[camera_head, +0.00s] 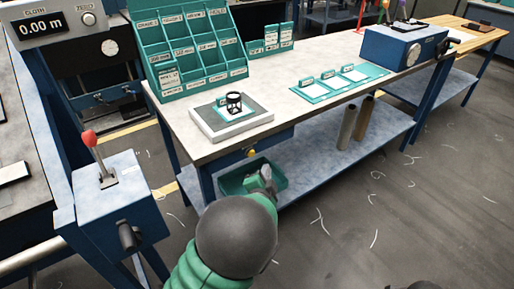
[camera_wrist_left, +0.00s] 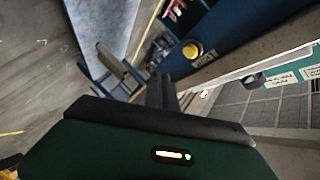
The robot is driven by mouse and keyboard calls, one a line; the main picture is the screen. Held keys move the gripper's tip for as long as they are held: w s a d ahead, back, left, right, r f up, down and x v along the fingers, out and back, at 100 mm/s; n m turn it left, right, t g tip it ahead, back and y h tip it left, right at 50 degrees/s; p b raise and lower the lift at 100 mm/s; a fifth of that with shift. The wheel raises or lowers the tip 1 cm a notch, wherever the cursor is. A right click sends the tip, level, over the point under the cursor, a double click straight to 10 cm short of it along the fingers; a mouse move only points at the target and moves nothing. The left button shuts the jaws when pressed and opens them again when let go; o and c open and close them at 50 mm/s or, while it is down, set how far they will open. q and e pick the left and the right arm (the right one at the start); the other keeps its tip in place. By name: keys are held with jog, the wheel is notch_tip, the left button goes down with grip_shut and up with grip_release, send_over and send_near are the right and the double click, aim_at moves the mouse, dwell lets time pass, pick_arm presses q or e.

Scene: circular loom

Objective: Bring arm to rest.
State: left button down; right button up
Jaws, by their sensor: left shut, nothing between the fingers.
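My left arm reaches in from the bottom of the head view, green with a dark grey round joint. My left gripper (camera_head: 267,176) is shut and empty. In the head view it appears over the teal bin (camera_head: 235,183) below the front edge of the workbench. In the left wrist view the dark fingers of the left gripper (camera_wrist_left: 163,92) are together with nothing between them. A blue panel with a yellow knob (camera_wrist_left: 193,50) lies beyond them. My right gripper is not in view.
The workbench (camera_head: 290,107) carries a grey pad (camera_head: 205,127) with a small black-and-white item (camera_head: 234,103), a teal compartment rack (camera_head: 190,50), teal trays (camera_head: 340,82) and a blue box (camera_head: 395,47). A red-knobbed lever (camera_head: 89,138) stands left of my arm. Open floor lies to the right.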

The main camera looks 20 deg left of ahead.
pick_arm(q)
jog(key=shift+d, duration=0.15)
jog(key=s+a+f+n+g+h, duration=0.1)
jog(key=s+f+n+g, duration=0.25)
jog(key=s, duration=0.55)
jog(key=s+a+f+n+g, duration=0.1)
jog(key=s+f+n+g, duration=0.3)
jog(key=s, duration=0.6)
jog(key=s+a+n+g+h, duration=0.1)
jog(key=s+a+n+g, duration=0.15)
jog(key=s+g, duration=0.45)
jog(key=s+d+r+t+p, duration=0.1)
jog(key=s+r+t+p, duration=0.1)
jog(key=r+p, duration=1.6)
jog(key=shift+s, duration=0.5)
jog(key=shift+d, duration=0.1)
